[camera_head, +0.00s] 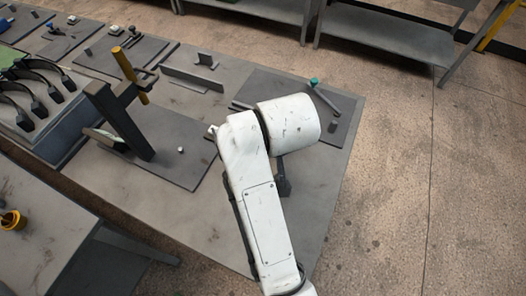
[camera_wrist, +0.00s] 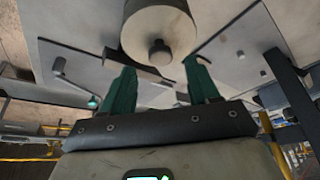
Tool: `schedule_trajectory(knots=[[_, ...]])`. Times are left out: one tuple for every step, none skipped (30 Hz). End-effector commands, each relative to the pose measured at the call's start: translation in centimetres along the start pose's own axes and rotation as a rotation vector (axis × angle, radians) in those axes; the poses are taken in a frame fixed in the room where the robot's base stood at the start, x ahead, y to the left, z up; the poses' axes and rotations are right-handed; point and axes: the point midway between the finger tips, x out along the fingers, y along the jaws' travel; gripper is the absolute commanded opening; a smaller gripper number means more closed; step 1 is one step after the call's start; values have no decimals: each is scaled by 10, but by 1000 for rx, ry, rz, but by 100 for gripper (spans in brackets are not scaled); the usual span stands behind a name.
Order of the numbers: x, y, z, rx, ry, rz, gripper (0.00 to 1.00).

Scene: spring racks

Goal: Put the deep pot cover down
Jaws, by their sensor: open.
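A pale round piece with a small knob, which looks like the deep pot cover (camera_wrist: 160,24), is at the top centre of the wrist view. Its knob faces my gripper. My gripper (camera_wrist: 159,66) is open, with its two dark green fingers on either side of the knob's line. The knob sits near the fingertips, and no finger is seen closed on it. In the head view my white arm covers this spot, so the cover and my gripper are hidden there. What lies under the cover cannot be told.
The grey table (camera_head: 215,220) holds several dark boards. A board with a teal-tipped lever (camera_head: 313,82) lies beside my arm. A dark upright post (camera_head: 118,120) with a yellow handle (camera_head: 130,75) stands to the left. Open floor (camera_head: 420,190) lies to the right.

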Motion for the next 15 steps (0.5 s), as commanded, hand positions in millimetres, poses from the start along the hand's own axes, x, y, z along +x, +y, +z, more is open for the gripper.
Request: schedule_trajectory(knots=[[-11, 0, -1, 1, 6, 0, 60], [-18, 0, -1, 1, 6, 0, 60], [-27, 0, -1, 2, 7, -1, 60], [-36, 0, -2, 1, 5, -1, 60], [-42, 0, -2, 0, 5, -1, 60], [-50, 0, -2, 0, 4, -1, 60], [-56, 0, -2, 0, 1, 0, 60], [-60, 0, -2, -1, -1, 0, 60], [-64, 0, -2, -2, -2, 0, 60], [-66, -1, -2, -2, -1, -1, 60], [-67, -1, -2, -2, -1, -1, 60], [-69, 0, -1, -2, -1, 0, 60], [-70, 0, -1, -1, -1, 0, 60], [-71, 0, -1, -1, -2, 0, 60], [-72, 0, -1, -1, -2, 0, 60]])
